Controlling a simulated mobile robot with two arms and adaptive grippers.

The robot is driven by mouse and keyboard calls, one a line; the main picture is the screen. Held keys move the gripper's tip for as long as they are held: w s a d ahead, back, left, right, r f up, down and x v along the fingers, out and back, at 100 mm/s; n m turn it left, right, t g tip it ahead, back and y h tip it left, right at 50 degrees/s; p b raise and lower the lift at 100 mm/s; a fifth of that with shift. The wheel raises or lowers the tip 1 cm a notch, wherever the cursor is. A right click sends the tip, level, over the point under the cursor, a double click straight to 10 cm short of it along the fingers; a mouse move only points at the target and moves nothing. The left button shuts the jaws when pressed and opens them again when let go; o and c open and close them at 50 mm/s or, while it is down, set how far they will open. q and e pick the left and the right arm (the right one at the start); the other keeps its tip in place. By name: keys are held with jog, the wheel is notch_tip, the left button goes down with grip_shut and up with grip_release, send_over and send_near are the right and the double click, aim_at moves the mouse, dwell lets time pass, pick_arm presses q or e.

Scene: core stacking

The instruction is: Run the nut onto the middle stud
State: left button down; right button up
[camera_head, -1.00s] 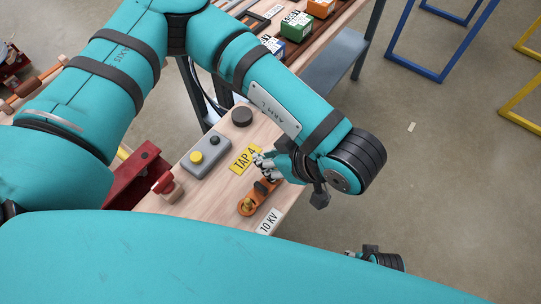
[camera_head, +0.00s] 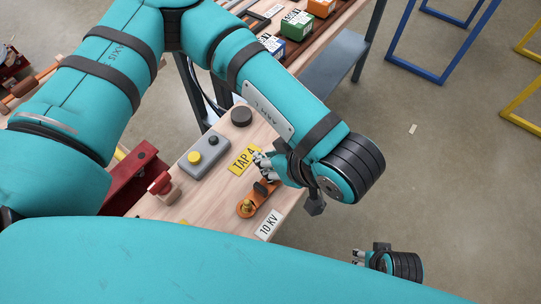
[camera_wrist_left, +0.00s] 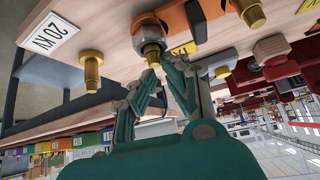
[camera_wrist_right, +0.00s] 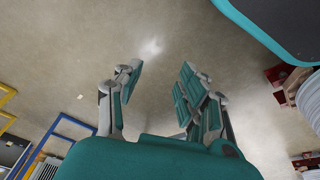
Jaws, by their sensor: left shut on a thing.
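In the left wrist view, which shows the bench upside down, a grey nut (camera_wrist_left: 150,40) sits around the middle brass stud, whose tip (camera_wrist_left: 153,58) shows past it. My left gripper (camera_wrist_left: 164,76) is shut on the nut, its fingertips close to the stud tip. The stud stands in an orange link (camera_wrist_left: 178,20); another brass stud (camera_wrist_left: 252,14) stands at its other end. A bare brass stud (camera_wrist_left: 91,70) stands beside the 20 KV label. In the head view my left gripper (camera_head: 264,170) hides the nut. My right gripper (camera_wrist_right: 158,85) is open and empty above the floor.
A yellow TAP 4 label (camera_head: 244,159), a grey box with buttons (camera_head: 203,155) and a dark round disc (camera_head: 241,116) lie near the left gripper.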

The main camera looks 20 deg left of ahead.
pick_arm(q)
jog(key=shift+d+f, duration=0.1)
jog(key=shift+d, duration=0.05)
pick_arm(e)
jog(key=shift+w+r, duration=0.1)
jog(key=shift+r, duration=0.15)
jog(key=shift+f, duration=0.1)
pick_arm(q)
jog(key=shift+w+m+t+b, duration=0.1)
jog(key=shift+m+t+b, duration=0.2)
jog(key=shift+b, duration=0.1)
jog(key=shift+m+h+b, duration=0.3)
jog(key=shift+b, duration=0.05)
jog(key=shift+m+t+b, duration=0.3)
jog(key=shift+b, duration=0.05)
jog(key=shift+w+m+h+b, duration=0.1)
jog(key=shift+m+h+b, duration=0.2)
jog(key=shift+b, duration=0.05)
pick_arm(e)
jog(key=v, duration=0.9)
jog(key=shift+w+r+t, duration=0.25)
jog(key=shift+r+t, duration=0.15)
jog(key=shift+f, duration=0.15)
